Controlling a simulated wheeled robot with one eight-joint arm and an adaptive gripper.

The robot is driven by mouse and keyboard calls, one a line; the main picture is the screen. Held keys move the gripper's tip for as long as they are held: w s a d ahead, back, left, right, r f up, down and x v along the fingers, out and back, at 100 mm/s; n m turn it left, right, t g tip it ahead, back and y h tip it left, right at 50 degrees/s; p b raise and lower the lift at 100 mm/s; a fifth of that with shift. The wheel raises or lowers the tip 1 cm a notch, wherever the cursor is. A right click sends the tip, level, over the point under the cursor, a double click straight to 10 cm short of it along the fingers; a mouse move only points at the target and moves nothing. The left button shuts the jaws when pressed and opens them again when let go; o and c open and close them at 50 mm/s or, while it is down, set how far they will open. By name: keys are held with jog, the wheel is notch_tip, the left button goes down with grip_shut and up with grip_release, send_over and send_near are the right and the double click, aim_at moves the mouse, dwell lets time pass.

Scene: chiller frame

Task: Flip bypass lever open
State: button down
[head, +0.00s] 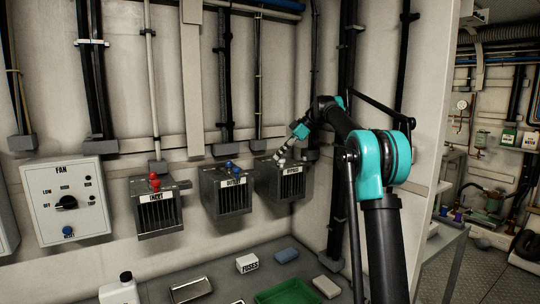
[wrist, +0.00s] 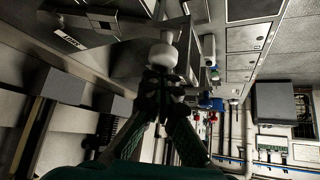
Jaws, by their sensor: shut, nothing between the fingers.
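The bypass box (head: 281,186) is a grey slotted box with a white label, rightmost of three on the wall in the head view. Its lever has a white round knob, which shows large in the wrist view (wrist: 163,56). My gripper (head: 286,149) is at the top of this box in the head view. In the wrist view my gripper (wrist: 164,86) has its fingers together, right at the knob and not around it. Whether the fingertips touch the knob I cannot tell. The lever's lower part is partly hidden.
The outlet box (head: 230,201) with blue knobs and the inlet box (head: 158,217) with red knobs stand to the left. A fan panel (head: 68,190) is farther left. Below are a green tray (head: 286,292), a fuses box (head: 247,263) and a white bottle (head: 120,291).

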jog(key=shift+w+d, duration=0.2)
jog(key=shift+d, duration=0.7)
jog(key=shift+w+d, duration=0.2)
jog(key=shift+d, duration=0.75)
jog(key=shift+w+d, duration=0.2)
jog(key=shift+d, duration=0.7)
notch_tip(320, 180, up, 10)
